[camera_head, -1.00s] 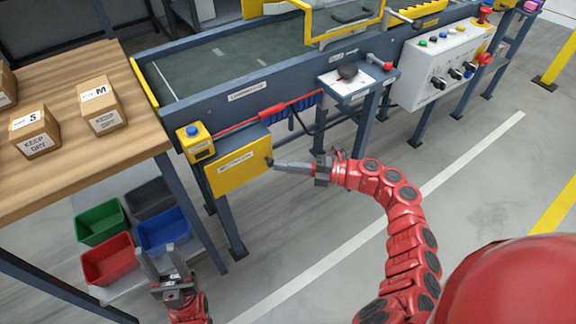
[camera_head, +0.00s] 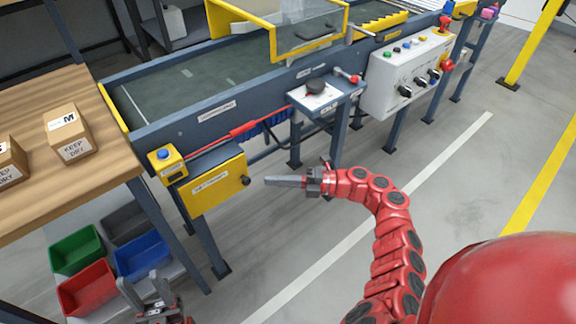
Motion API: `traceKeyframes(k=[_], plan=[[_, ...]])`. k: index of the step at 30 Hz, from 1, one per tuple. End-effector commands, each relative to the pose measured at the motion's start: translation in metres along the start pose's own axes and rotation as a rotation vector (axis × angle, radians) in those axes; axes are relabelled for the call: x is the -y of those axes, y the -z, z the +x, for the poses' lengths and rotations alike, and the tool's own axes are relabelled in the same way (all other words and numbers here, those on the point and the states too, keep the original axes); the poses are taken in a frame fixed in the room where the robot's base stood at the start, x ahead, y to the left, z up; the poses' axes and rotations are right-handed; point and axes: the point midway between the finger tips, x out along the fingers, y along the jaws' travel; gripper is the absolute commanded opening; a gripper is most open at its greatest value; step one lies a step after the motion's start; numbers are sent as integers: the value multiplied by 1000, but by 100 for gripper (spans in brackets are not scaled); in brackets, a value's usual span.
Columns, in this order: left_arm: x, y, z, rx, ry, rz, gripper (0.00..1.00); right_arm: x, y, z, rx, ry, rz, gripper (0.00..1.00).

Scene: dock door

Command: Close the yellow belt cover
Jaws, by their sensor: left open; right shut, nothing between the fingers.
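A yellow panel (camera_head: 215,187) with a black knob (camera_head: 246,180) at its right edge sits on the conveyor's front, below the belt. Its label is too small to read, and I cannot tell whether it is fully shut. A yellow-framed clear guard (camera_head: 276,40) stands upright over the belt; I cannot tell which of the two is the belt cover. My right gripper (camera_head: 267,181) is shut and empty, its tip just right of the knob with a small gap in the picture. My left gripper (camera_head: 142,281) is open and empty at the bottom left, below the panel.
A wooden table (camera_head: 60,185) with cardboard boxes (camera_head: 70,135) stands at left, above coloured bins (camera_head: 142,257). A blue button (camera_head: 163,154) is left of the panel. A small stand (camera_head: 328,95) and a white control box (camera_head: 408,80) are right. Floor in front is clear.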

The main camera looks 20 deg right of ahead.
Motion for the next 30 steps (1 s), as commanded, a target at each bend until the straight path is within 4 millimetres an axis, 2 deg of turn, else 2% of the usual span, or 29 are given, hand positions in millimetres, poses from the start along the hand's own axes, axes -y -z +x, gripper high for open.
traceKeyframes(k=[9,18,30], plan=[[-1,-2,-14,0,0,0,50,2,-29,-14,5,-3,0,0],[-2,-5,-29,0,0,0,50,3,-49,-24,2,-6,7,0],[-2,-6,-33,0,0,0,50,1,-56,-28,-6,-1,9,0]])
